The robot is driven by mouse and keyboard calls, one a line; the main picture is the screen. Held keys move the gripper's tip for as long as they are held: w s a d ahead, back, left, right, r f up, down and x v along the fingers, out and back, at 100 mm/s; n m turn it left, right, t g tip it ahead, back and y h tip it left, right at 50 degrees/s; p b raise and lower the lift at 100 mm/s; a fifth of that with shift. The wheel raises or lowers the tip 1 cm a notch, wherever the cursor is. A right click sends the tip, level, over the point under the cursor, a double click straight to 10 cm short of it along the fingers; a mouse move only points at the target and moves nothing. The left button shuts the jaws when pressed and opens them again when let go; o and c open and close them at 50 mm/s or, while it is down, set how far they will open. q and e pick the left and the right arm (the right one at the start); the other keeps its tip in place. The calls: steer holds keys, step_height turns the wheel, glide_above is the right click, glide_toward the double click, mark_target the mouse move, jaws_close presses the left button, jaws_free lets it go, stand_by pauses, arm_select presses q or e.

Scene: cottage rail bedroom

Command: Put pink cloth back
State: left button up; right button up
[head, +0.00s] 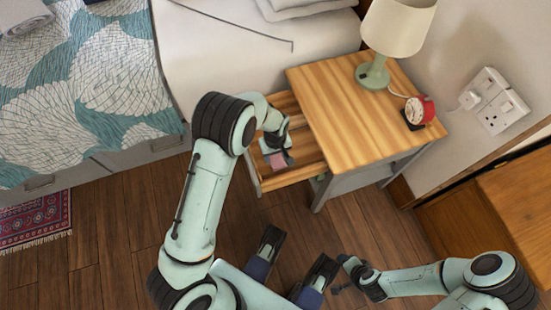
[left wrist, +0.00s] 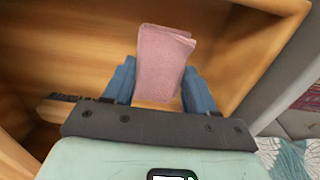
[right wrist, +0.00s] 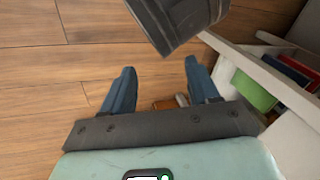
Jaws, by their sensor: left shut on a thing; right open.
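The folded pink cloth (left wrist: 163,62) is between the fingers of my left gripper (left wrist: 158,88), which is shut on it. In the head view the pink cloth (head: 278,160) shows below my left gripper (head: 274,152), over the open drawer (head: 292,172) of the wooden nightstand (head: 345,110). The left wrist view shows the drawer's wooden inside (left wrist: 75,50) around the cloth; whether the cloth touches the drawer floor I cannot tell. My right gripper (right wrist: 160,85) is open and empty above the wooden floor. In the head view it sits low at the right (head: 342,275).
A lamp (head: 374,70) and a red alarm clock (head: 419,110) stand on the nightstand. The bed (head: 235,50) is left of it. A wooden cabinet (head: 515,195) is at the right edge. In the right wrist view a green item (right wrist: 253,92) is beside a white panel.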

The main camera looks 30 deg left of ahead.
mark_target(275, 159)
arm_select(q)
steer(key=shift+f+b, duration=0.4)
steer(key=shift+f, duration=1.3)
arm_select(e)
steer(key=shift+w+d+f, duration=0.4)
steer(key=shift+w+f, duration=0.15)
steer(key=shift+w, duration=0.25)
arm_select(q)
steer(key=shift+f, duration=0.2)
steer(key=o, duration=1.1)
arm_select(e)
steer(key=shift+w+d+t, duration=0.1)
steer(key=shift+t, duration=0.2)
arm_select(q)
steer(key=shift+r, duration=0.1)
step_height(275, 159, up, 12)
steer(key=p, duration=0.3)
steer(key=shift+r, duration=0.1)
arm_select(e)
steer(key=s+a+r+g, duration=0.1)
steer(key=s+a+r, duration=0.1)
steer(key=s, duration=0.3)
steer(key=shift+s+a+r+g+y, duration=0.3)
steer(key=shift+a+r+g, duration=0.1)
steer(key=shift+r, duration=0.5)
